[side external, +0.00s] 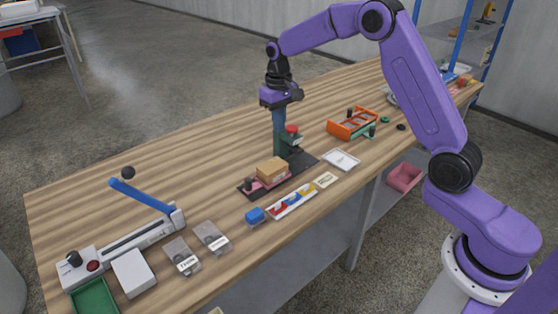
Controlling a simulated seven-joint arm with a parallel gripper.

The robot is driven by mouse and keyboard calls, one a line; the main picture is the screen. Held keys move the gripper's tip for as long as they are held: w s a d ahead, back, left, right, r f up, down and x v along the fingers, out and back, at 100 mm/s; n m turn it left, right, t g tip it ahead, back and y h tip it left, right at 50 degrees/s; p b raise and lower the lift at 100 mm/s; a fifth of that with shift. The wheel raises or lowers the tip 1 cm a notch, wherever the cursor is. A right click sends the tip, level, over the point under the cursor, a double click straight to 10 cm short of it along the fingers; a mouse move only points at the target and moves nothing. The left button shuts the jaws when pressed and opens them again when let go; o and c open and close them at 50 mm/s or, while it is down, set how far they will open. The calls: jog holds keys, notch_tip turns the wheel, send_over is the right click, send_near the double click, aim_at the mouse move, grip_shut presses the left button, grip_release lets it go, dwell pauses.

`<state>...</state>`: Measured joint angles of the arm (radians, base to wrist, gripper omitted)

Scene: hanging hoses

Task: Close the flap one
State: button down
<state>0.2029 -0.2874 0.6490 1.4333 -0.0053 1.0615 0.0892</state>
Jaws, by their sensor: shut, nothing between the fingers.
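A blue lever arm (142,197) with a black ball at its free end stands raised at a slant over a long grey base (130,246) at the front left. It is hinged at the right end of that base. No part is plainly marked as flap one, so I cannot tell whether this is it. My gripper (284,103) is shut and empty, above the middle of the table and well to the right of the lever. Its fingertips are too small to make out against a blue-grey post (279,125) below it.
A green fixture (289,146) with a red knob and a tan block (272,168) are on a dark plate under my gripper. An orange frame (352,123) stands to the right. A green tray (94,299) and small boxes lie front left. The table's back left is clear.

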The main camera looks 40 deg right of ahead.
send_near(279, 169)
notch_tip(279, 169, down, 7)
jog(key=shift+w+r, duration=0.1)
dwell(0.6)
jog(key=shift+s+f, duration=0.2)
jog(key=shift+f, duration=0.5)
